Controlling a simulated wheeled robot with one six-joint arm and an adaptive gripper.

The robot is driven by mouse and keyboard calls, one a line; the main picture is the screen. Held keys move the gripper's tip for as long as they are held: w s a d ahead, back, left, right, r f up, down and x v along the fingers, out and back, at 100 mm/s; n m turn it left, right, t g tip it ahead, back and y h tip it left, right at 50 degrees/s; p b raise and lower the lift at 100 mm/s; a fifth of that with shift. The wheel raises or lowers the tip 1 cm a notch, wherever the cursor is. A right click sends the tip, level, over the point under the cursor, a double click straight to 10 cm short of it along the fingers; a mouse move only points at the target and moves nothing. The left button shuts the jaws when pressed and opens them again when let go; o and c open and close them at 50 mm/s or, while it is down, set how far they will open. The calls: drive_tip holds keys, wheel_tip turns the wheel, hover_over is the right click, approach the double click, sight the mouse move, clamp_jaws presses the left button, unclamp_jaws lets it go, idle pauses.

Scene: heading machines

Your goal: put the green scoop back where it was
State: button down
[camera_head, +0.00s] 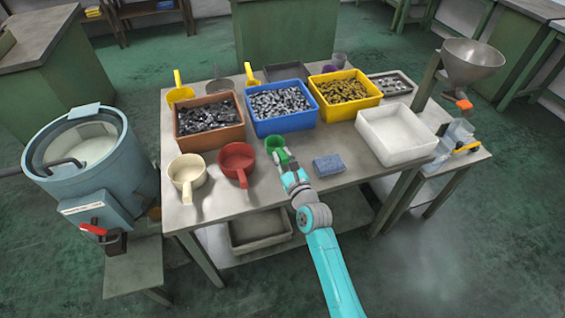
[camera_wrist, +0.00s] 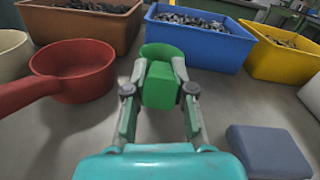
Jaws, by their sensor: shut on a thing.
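The green scoop (camera_head: 275,145) is at the middle of the table's front half, in front of the blue bin and right of the red scoop. In the wrist view the green scoop (camera_wrist: 161,84) sits between the two fingers, with its green handle facing me. My gripper (camera_head: 285,165) is shut on the scoop's handle. The gripper also shows in the wrist view (camera_wrist: 160,92), with a finger on each side of the green part. I cannot tell whether the scoop touches the table.
A red scoop (camera_head: 237,160) and a cream scoop (camera_head: 187,172) stand to the left. Brown (camera_head: 209,140), blue (camera_head: 284,125) and yellow (camera_head: 347,103) bins of parts line up behind. A blue-grey block (camera_head: 328,165) and an empty white bin (camera_head: 396,145) are to the right.

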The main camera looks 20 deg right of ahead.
drive_tip(key=shift+f, duration=1.35)
drive_tip(key=shift+f, duration=0.1)
drive_tip(key=c, duration=1)
unclamp_jaws()
drive_tip(key=s, duration=1.2)
drive_tip(key=shift+d, duration=0.4)
